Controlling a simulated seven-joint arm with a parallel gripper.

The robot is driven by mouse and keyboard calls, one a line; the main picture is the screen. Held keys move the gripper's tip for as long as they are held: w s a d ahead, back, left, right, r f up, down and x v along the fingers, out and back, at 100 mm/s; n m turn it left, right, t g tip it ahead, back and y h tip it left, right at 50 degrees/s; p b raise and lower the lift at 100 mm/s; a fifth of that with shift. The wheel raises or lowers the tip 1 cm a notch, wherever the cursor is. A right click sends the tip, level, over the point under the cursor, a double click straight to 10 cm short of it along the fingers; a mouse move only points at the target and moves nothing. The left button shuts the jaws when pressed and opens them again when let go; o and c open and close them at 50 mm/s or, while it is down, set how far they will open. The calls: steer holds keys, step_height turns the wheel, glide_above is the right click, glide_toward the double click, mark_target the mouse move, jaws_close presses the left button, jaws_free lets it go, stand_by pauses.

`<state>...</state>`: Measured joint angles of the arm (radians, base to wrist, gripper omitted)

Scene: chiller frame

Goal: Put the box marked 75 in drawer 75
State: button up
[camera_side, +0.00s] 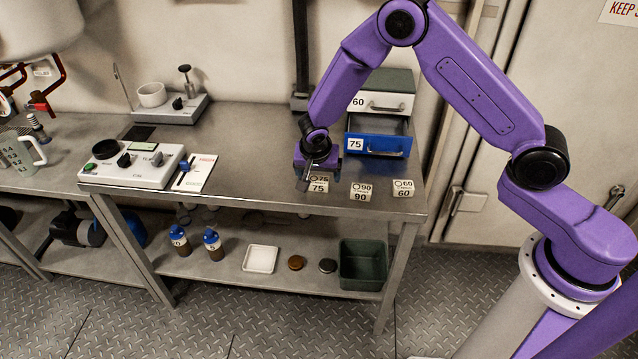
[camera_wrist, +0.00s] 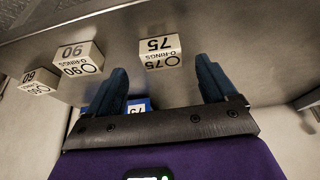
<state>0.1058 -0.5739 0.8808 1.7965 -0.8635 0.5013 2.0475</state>
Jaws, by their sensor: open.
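The box marked 75 (camera_side: 318,186) is a small pale box on the metal bench, at the left of a row of similar boxes. In the wrist view it (camera_wrist: 160,52) lies just beyond the fingertips, roughly between them in the picture. My gripper (camera_side: 319,174) is open and empty, close above that box and partly in front of it; I cannot tell whether they touch. Its two blue fingers (camera_wrist: 161,66) stand apart in the wrist view.
The box marked 90 (camera_side: 361,191) and the box marked 60 (camera_side: 403,188) stand to the right. Drawer 60 (camera_side: 388,104) is shut above drawer 75. A control unit (camera_side: 136,164) and a card (camera_side: 194,173) lie left. The bench between card and gripper is clear.

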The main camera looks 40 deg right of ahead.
mark_target(319, 180)
steer(key=x, duration=0.4)
steer(key=shift+w+f, duration=0.1)
steer(key=shift+a, duration=0.1)
steer(key=c, duration=1.2)
